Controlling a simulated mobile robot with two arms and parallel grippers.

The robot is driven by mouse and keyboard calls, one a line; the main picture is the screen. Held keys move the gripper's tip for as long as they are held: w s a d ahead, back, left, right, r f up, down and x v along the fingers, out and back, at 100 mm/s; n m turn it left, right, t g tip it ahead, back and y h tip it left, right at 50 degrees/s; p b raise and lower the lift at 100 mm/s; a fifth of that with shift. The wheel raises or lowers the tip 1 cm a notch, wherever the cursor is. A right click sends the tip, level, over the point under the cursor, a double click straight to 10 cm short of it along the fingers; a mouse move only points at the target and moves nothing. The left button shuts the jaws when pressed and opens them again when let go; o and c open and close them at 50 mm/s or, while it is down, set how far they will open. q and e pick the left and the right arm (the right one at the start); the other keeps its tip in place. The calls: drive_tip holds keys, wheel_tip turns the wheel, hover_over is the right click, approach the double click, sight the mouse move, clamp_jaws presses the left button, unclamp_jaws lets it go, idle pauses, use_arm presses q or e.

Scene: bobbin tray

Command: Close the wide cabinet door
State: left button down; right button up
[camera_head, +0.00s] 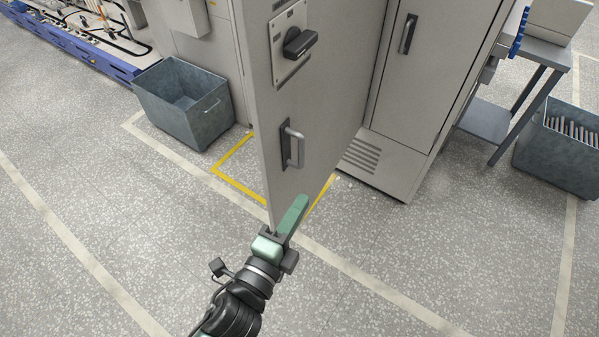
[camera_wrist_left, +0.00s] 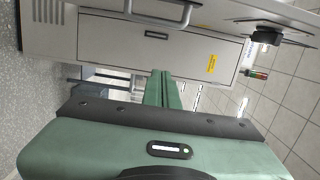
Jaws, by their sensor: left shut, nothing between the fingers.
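The wide cabinet door (camera_head: 262,110) is a grey panel standing open, swung out from the cabinet (camera_head: 395,150) toward me. It carries a metal bar handle (camera_head: 299,147) and a black rotary switch (camera_head: 299,43) above it. My left gripper (camera_head: 300,203), with green fingers, is shut and empty. In the head view it appears just below the handle, near the door's lower free edge; contact cannot be told. In the left wrist view the shut fingers (camera_wrist_left: 165,88) point toward the cabinet front, and the door handle (camera_wrist_left: 160,14) shows at the top. My right gripper is not in view.
A narrower door (camera_head: 415,75) on the cabinet's right looks shut. A grey bin (camera_head: 185,110) stands left of the door, a steel table (camera_head: 535,55) and another bin (camera_head: 550,155) stand at right. The speckled floor in front is clear, with yellow and pale lines.

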use_arm(q)
drive_tip(key=w+d+p, duration=0.1)
drive_tip(key=w+p, duration=0.3)
drive_tip(key=w, duration=0.8)
drive_tip(key=shift+w+d+p, duration=0.15)
drive_tip(key=shift+d+p, duration=0.1)
drive_tip(key=shift+p, duration=0.05)
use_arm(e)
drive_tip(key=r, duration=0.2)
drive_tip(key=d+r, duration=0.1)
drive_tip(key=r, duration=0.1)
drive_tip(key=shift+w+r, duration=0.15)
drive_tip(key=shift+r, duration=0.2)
